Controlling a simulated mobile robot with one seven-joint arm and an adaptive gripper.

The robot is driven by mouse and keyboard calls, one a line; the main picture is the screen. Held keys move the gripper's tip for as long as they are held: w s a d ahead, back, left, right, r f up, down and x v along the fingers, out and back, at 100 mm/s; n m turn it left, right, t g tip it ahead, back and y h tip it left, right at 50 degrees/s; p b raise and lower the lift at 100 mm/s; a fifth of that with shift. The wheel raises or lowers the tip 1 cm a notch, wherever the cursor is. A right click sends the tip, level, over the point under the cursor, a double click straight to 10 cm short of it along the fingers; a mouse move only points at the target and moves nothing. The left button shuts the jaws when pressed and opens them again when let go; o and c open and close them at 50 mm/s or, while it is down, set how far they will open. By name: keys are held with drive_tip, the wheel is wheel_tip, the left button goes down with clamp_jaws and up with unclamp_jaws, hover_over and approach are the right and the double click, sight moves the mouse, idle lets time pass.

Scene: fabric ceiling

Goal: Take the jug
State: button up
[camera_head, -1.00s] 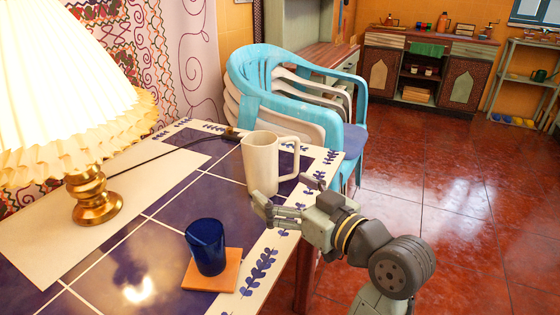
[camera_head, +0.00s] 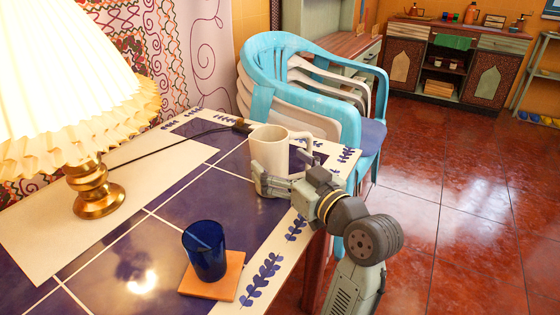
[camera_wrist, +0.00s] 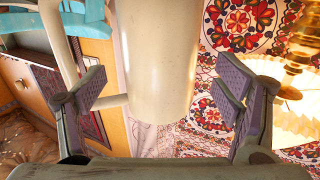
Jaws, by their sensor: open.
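The jug (camera_head: 268,155) is cream-white with a handle on its right side and stands upright near the far right corner of the tiled table (camera_head: 150,235). My gripper (camera_head: 279,172) is open at the jug's near side, at the height of its body. In the wrist view the jug's body (camera_wrist: 157,60) lies between the two open fingers of my gripper (camera_wrist: 165,92), with a visible gap to the right finger. The jug's handle (camera_wrist: 62,45) shows on the left, by the left finger. Whether a finger touches the jug cannot be told. The jug's lower part is partly hidden by my gripper.
A dark blue cup (camera_head: 206,250) stands on an orange coaster (camera_head: 214,280) at the table's near side. A lamp with a brass base (camera_head: 97,193) is on the left, its cord running towards the jug. Stacked chairs (camera_head: 300,90) stand behind the table.

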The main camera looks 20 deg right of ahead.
drive_tip(key=x, duration=0.3)
drive_tip(key=shift+w, duration=0.2)
drive_tip(key=shift+c, duration=0.3)
drive_tip(key=c, duration=1.7)
drive_tip(key=shift+c, duration=0.6)
drive_tip(key=shift+r, duration=0.25)
